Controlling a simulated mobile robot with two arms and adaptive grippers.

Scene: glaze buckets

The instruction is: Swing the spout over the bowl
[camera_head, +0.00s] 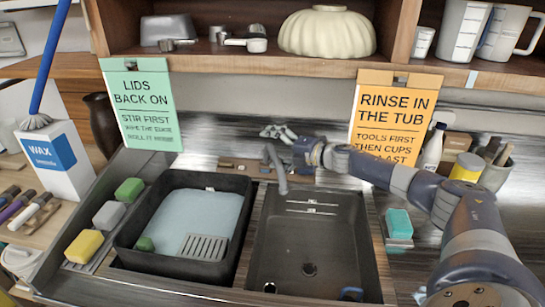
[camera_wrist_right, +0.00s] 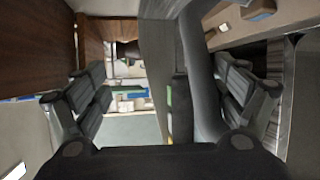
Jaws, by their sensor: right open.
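The grey spout (camera_head: 277,168) stands behind the two basins, its end over the strip between them, near the left edge of the empty dark sink bowl (camera_head: 310,235). The left basin (camera_head: 130,245) holds pale blue liquid and a grey grate. My right gripper (camera_head: 280,133) is open at the back, just behind and above the spout. In the right wrist view, a grey tube that looks like the spout (camera_wrist_right: 202,75) passes between the open fingers (camera_wrist_right: 165,95), closer to the right one; I cannot tell whether it touches. My left gripper is out of view.
An upturned cream bowl (camera_head: 327,32) sits on the shelf above. An orange sign (camera_head: 393,115) and a green sign (camera_head: 142,105) hang from the shelf. Sponges (camera_head: 108,214) line the left side; a teal sponge (camera_head: 399,223) lies right of the sink.

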